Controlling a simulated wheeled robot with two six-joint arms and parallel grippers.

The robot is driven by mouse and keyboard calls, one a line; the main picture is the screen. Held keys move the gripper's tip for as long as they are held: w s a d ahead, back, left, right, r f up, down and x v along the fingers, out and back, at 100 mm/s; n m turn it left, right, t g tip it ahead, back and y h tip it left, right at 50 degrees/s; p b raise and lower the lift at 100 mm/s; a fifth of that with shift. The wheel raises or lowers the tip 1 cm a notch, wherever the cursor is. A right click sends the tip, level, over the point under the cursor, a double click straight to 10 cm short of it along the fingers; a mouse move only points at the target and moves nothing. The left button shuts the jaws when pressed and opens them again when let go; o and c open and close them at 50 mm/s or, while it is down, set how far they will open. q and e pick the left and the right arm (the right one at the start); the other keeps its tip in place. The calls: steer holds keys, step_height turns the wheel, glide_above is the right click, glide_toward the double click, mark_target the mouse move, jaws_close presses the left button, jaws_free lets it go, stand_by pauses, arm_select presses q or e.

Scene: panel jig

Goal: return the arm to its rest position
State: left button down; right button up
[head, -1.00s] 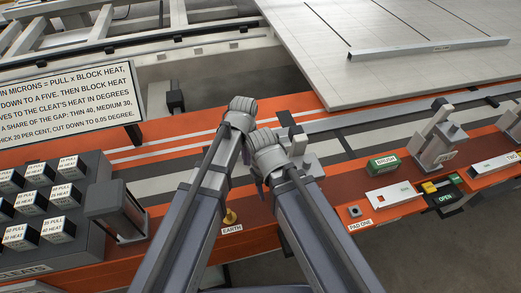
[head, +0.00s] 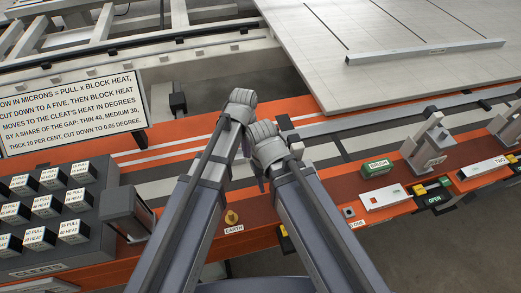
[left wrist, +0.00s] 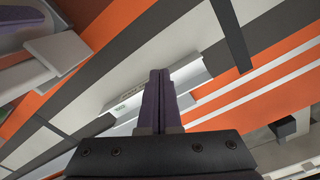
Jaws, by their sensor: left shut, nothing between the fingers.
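Both my arms rise from the bottom of the head view, with their wrists folded close together at the centre. My left gripper (left wrist: 159,73) shows in the left wrist view with its two dark purple fingers pressed together and nothing between them. In the head view, only a purple sliver of the left gripper (head: 247,148) shows below the left wrist. My right gripper is hidden behind its own wrist (head: 267,143) and forearm, so its jaws cannot be made out.
A sign (head: 72,108) stands left. A pale panel (head: 400,50) lies behind.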

arm_select(q)
steer(key=shift+r+p, duration=0.35)
steer(key=shift+r, duration=0.35)
steer(key=s+a, duration=0.2)
steer(key=s, duration=0.4)
steer(key=s+a+y, duration=0.1)
steer(key=s+a, duration=0.2)
steer(key=s, duration=0.3)
steer(key=shift+s+a, duration=0.35)
steer(key=shift+s, duration=0.05)
steer(key=shift+w, duration=0.1)
